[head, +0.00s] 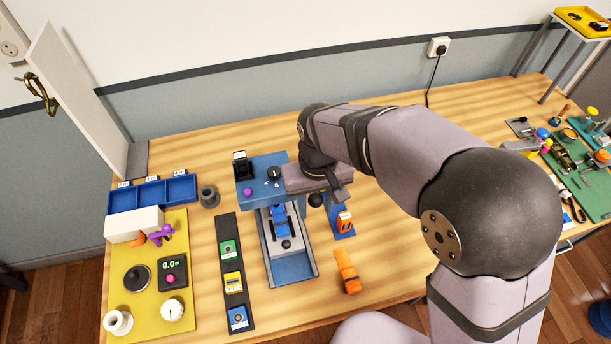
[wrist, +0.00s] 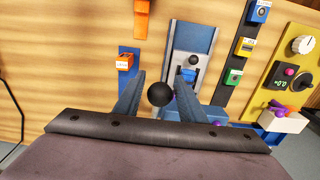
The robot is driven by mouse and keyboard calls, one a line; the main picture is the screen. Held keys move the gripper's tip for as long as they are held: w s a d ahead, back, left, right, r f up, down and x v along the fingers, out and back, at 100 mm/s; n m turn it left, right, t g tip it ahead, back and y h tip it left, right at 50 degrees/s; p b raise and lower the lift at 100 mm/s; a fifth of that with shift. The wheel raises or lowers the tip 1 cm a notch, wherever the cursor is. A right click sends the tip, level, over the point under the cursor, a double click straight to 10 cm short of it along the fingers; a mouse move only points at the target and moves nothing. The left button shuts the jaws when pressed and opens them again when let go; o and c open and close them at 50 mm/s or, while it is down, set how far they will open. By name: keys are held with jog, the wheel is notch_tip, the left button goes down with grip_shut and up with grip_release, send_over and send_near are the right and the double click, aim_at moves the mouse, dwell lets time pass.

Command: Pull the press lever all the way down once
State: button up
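The press (head: 262,172) is a blue machine on a blue base with a grey slide, in the middle of the bench. It also shows in the wrist view (wrist: 192,38), upside down. The press lever's black ball knob (head: 316,200) is at the press's right side. In the wrist view the ball knob (wrist: 159,94) sits in the gap between my fingers, with space on both sides. My gripper (head: 336,190) is open, and it also shows in the wrist view (wrist: 160,85). I cannot tell the knob's exact depth between the fingers. The lever's rod is hidden.
An orange block (head: 345,222) on a blue strip and an orange tool (head: 346,271) lie right of the press. A dark strip with colored buttons (head: 232,282) and a yellow panel (head: 192,250) are to its left. A blue tray (head: 150,193) stands at the back left.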

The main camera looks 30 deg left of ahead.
jog(key=shift+r, duration=0.1)
dwell(0.5)
notch_tip(320, 180, up, 7)
jog(key=p, duration=0.6)
dwell(0.5)
jog(key=shift+w+a+n, duration=0.25)
jog(key=shift+a+n, duration=0.05)
jog(key=s+d+f+n, duration=0.1)
jog(key=s+d+f, duration=0.3)
jog(key=d+f, duration=0.15)
jog(key=w+d+f+m+b, duration=0.1)
jog(key=d+m+b, duration=0.4)
jog(key=d, duration=2.3)
jog(key=m, duration=0.5)
jog(key=shift+w+d+f+m, duration=0.15)
jog(key=shift+w+d+m, duration=0.05)
jog(key=shift+d+m, duration=0.1)
